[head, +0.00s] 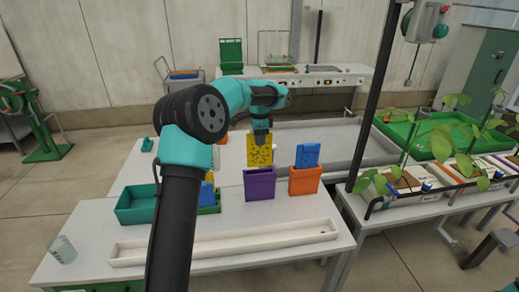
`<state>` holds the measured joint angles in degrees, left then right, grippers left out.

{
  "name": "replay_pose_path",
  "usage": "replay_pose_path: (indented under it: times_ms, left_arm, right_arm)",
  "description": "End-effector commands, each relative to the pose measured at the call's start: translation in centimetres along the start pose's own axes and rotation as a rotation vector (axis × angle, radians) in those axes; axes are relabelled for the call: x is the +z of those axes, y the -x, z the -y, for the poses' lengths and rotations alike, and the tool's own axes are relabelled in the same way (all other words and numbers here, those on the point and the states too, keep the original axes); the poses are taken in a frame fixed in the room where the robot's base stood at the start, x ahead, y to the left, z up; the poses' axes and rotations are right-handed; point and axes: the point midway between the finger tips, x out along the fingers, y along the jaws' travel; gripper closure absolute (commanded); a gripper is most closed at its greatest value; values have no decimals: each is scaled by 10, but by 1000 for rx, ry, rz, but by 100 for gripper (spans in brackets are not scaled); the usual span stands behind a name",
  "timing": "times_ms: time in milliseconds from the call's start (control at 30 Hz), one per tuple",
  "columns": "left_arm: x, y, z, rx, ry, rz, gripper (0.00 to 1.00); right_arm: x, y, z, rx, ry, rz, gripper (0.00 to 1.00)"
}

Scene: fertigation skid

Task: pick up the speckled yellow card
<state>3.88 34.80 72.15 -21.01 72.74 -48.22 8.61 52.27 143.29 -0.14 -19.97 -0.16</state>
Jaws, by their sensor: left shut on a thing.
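The speckled yellow card (260,151) is upright, just above the purple holder (259,184) in the picture. My left gripper (262,139) comes down from above and is shut on the card's top edge. I cannot tell whether the card's lower edge is inside the purple holder or behind it. My right gripper is not in view.
An orange holder (304,182) with a speckled blue card (307,156) stands to the right. A green bin (137,205) is at the left, and another yellow piece (207,193) is partly hidden by my arm. A white trough (270,238) lies in front.

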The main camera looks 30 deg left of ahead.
Motion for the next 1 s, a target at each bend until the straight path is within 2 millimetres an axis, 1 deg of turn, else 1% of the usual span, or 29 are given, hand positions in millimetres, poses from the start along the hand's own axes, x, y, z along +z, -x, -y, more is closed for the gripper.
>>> replay_pose_path:
  times_ms: [33, 100, 200, 300, 1000]
  left_arm:
    - [-1, 9, 0, -2, -1, -2, 100]
    - [-1, 19, 0, -1, -1, -2, 100]
    - [-1, 29, 0, 0, -1, -1, 100]
    - [0, 34, 0, 0, -1, -1, 100]
    - [-1, 33, -1, 1, 1, 0, 100]
  right_arm:
    - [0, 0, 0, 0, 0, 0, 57]
    - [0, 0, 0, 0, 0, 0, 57]
    - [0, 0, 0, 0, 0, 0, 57]
    - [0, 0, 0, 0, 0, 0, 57]
    - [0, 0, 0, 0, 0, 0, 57]
